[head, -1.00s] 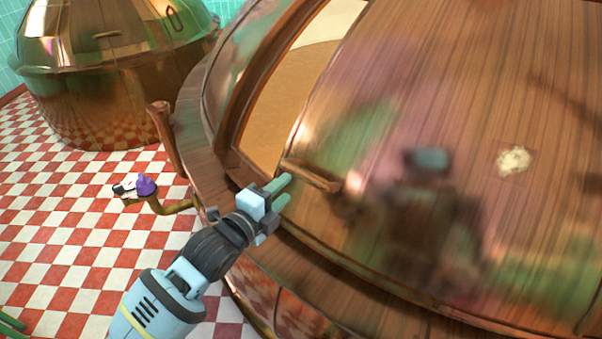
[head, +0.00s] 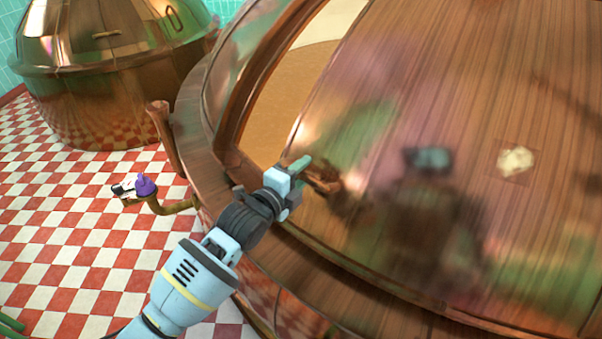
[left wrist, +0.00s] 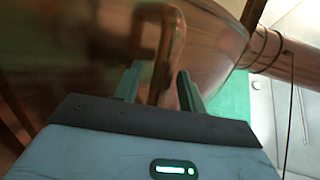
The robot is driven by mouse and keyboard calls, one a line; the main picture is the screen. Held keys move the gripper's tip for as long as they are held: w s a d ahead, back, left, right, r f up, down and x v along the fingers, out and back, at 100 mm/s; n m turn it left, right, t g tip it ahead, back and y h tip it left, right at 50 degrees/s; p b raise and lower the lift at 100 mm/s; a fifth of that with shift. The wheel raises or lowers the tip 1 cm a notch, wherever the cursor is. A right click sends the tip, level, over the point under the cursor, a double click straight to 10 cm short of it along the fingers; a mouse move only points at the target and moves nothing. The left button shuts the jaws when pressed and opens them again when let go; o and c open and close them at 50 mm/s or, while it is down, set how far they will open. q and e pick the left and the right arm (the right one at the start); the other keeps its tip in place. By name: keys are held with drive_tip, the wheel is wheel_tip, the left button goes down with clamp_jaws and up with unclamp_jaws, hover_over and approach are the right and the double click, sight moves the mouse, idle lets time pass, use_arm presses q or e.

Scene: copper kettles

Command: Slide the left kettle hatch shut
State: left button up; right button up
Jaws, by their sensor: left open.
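The left kettle hatch (head: 400,120) is a large, shiny copper panel on the near kettle. It stands partly open, with a tan gap (head: 285,105) showing to its left. Its bar handle (head: 327,184) is near the lower left edge of the panel. My left gripper (head: 302,174) is open at the handle. In the left wrist view, the handle (left wrist: 165,55) stands between the two spread green fingers (left wrist: 160,84); I cannot tell whether they touch it. My right gripper is not in view.
The copper rim (head: 190,130) of the near kettle curves below and left of the hatch. Another copper kettle (head: 110,75) stands behind. The checkered floor (head: 70,225) at left is mostly clear.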

use_arm(q)
drive_tip(key=shift+c, duration=0.3)
clamp_jaws()
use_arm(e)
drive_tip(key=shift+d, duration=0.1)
use_arm(q)
drive_tip(key=shift+w, duration=0.1)
